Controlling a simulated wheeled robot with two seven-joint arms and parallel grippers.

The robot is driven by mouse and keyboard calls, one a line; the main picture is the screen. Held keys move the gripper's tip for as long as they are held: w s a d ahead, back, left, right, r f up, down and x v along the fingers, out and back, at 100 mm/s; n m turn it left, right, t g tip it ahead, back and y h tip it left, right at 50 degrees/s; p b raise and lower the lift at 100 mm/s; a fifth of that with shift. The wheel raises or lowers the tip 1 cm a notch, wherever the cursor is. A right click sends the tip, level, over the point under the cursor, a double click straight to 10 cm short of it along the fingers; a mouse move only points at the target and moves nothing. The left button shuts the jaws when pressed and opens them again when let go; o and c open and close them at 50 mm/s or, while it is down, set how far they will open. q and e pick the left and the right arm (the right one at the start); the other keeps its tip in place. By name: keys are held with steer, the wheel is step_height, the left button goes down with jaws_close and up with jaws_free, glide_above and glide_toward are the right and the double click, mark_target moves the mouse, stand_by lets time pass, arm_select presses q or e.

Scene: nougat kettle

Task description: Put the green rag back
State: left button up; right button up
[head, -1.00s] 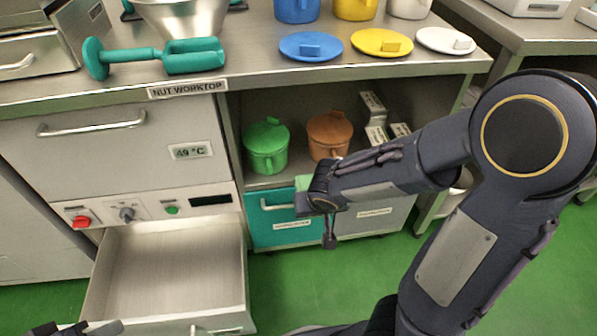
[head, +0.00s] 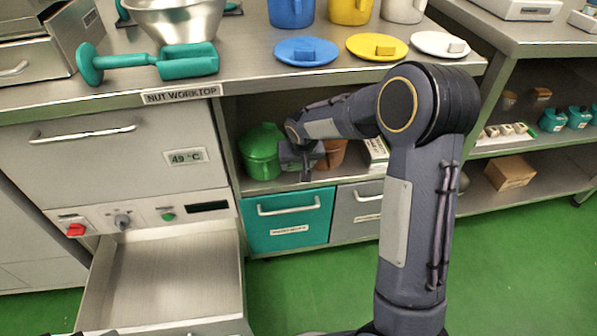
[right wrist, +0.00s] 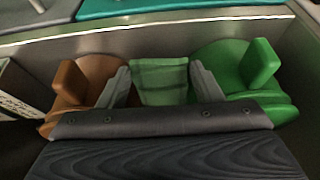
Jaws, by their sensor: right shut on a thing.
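The green rag (right wrist: 160,80) shows in the right wrist view as a pale green cloth between the two fingers of my right gripper (right wrist: 163,92). The gripper is shut on it. In the head view my right gripper (head: 303,162) is inside the open shelf below the worktop, in front of the green lidded pot (head: 262,152) and the brown lidded pot (head: 332,153). The rag is hidden there. The wrist view shows the brown pot (right wrist: 75,85) and the green pot (right wrist: 250,70) on either side of the fingers. Only a sliver of my left gripper (head: 97,333) shows at the bottom edge.
The shelf (head: 283,182) has a teal drawer (head: 290,222) and a grey drawer (head: 358,215) below it, both shut. A steel drawer (head: 165,275) stands open and empty at left. Lids and a teal tool (head: 185,62) lie on the worktop (head: 245,75).

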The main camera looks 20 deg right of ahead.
mark_target(298, 176)
steer(key=shift+f+b, duration=0.75)
steer(key=shift+f, duration=0.95)
steer(key=shift+f, duration=0.1)
steer(key=o, duration=0.4)
steer(key=shift+f, duration=0.1)
steer(key=o, duration=0.5)
